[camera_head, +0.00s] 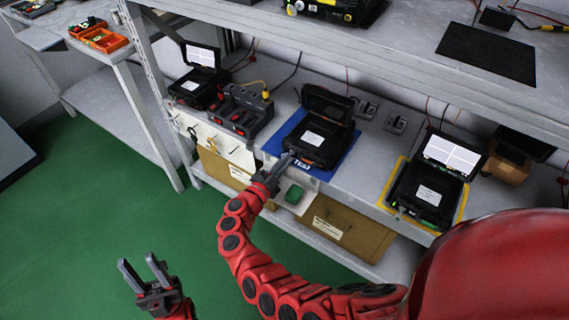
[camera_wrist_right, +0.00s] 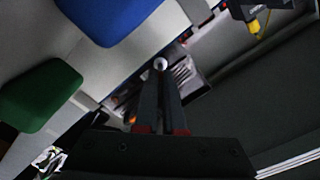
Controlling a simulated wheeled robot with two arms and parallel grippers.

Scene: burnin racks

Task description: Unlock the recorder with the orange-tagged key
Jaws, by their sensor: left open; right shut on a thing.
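The recorder is a black case (camera_head: 325,112) with a raised lid and a white label, on a blue mat (camera_head: 350,155) marked "TEST" on the middle shelf. My right gripper (camera_head: 290,157) is at the front edge of this case, its fingers pointing at it. In the right wrist view the fingers (camera_wrist_right: 163,75) are shut, with a small round silvery end, seemingly of the key (camera_wrist_right: 160,64), at their tips. An orange tag cannot be made out clearly there. Whether the key touches the case's lock cannot be told. My left gripper (camera_head: 145,275) is open and empty, low over the green floor.
Another open black case (camera_head: 425,192) sits on a yellow mat (camera_head: 390,194) at right, and one (camera_head: 195,85) at left beside a grey charger-like unit (camera_head: 240,110). A white panel with hanging keys (camera_head: 213,146) is on the shelf front.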

